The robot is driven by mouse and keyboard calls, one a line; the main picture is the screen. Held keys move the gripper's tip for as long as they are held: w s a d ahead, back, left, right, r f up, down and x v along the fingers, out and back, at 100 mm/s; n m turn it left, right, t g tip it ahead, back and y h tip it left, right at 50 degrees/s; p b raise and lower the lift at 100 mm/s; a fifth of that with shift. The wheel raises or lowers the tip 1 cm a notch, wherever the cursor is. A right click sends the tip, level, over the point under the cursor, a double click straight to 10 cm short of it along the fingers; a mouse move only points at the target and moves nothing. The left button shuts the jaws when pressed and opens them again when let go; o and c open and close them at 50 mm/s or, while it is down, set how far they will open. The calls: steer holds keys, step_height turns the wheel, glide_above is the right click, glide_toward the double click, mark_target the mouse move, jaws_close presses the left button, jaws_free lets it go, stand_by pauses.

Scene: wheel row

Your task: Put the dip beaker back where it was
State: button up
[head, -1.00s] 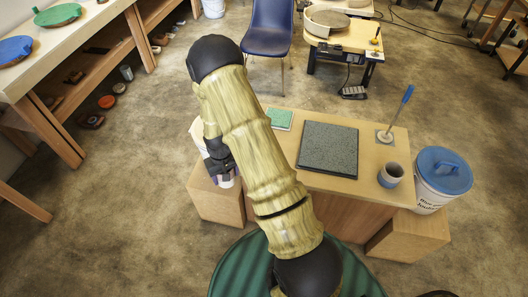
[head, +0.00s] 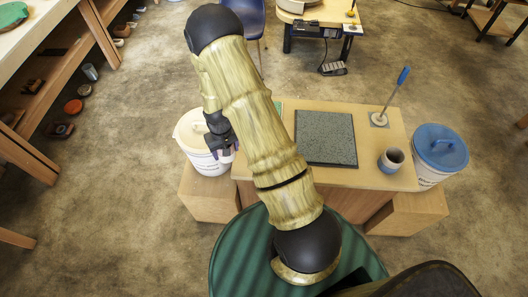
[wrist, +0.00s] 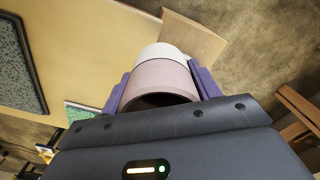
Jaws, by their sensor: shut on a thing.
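My gripper (wrist: 160,95) is shut on a beaker (wrist: 162,80), with its purple fingers on either side. The beaker has a dull pink body and a white band at the end away from my wrist. The head view shows my gripper (head: 222,152) in front of the white bucket's right side, with little of the beaker visible. Another beaker (head: 391,160), grey with a blue lower part, stands upright on the table's right side. I cannot tell from its look which of the two is the dip beaker.
The table (head: 285,176) carries a dark speckled slab (head: 325,138) and a blue-handled tool (head: 388,100). A white bucket (head: 203,160) stands on a wooden block (head: 208,200) at left; a blue-lidded bucket (head: 438,148) stands at right. My arm hides part of the table.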

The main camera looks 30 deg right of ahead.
steer(key=shift+d, duration=0.1)
steer(key=s+d+r+b, duration=0.2)
steer(key=d+b, duration=0.6)
steer(key=d, duration=0.5)
steer(key=shift+s+d+r+m, duration=0.15)
steer(key=shift+d+r+m, duration=0.15)
steer(key=shift+r+m, duration=0.15)
steer(key=shift+a+f+b, duration=0.1)
steer(key=shift+f+b, duration=0.2)
steer(key=shift+f, duration=2.85)
steer(key=shift+f, duration=1.9)
steer(key=shift+f, duration=0.1)
steer(key=o, duration=1.1)
